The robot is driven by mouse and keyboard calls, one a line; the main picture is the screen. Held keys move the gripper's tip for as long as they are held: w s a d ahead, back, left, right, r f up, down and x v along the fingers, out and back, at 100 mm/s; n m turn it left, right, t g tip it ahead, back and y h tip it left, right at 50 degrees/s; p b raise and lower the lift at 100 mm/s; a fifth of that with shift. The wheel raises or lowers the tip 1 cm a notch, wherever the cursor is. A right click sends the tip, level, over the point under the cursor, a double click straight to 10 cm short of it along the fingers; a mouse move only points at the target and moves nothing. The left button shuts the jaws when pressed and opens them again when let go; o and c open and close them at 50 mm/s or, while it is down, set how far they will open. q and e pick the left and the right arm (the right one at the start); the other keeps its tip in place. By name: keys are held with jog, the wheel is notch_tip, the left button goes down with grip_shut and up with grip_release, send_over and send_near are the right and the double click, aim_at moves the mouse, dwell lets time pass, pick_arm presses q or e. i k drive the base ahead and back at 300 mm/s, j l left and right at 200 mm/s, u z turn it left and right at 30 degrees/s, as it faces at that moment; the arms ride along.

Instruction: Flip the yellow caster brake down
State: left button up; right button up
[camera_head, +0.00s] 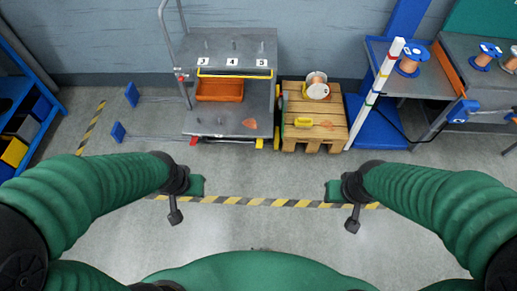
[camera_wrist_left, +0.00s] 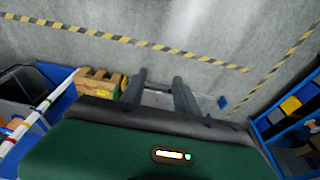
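A grey cart (camera_head: 222,122) stands against the back wall. A small yellow piece, which looks like the yellow caster brake (camera_head: 259,143), shows at its lower right front corner. It is too small to tell whether it is up or down. A red piece (camera_head: 194,140) shows at the cart's lower left corner. My left gripper (camera_head: 175,217) hangs in front of the cart, well short of it; in the left wrist view its two fingers (camera_wrist_left: 159,80) are apart with nothing between them. My right gripper (camera_head: 352,225) hangs to the right, also away from the cart; its finger gap is not clear.
A wooden pallet (camera_head: 330,130) with a spool (camera_head: 316,85) stands right of the cart. A red-and-white post (camera_head: 377,90) rises beside it. An orange bin (camera_head: 219,90) sits in the cart. Blue shelving (camera_head: 22,105) is at left. Striped floor tape (camera_head: 250,201) crosses clear floor.

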aim_at(260, 142)
jog(key=i+j, duration=0.1)
jog(key=i, duration=0.55)
jog(key=i+j, duration=0.15)
jog(key=i, duration=0.55)
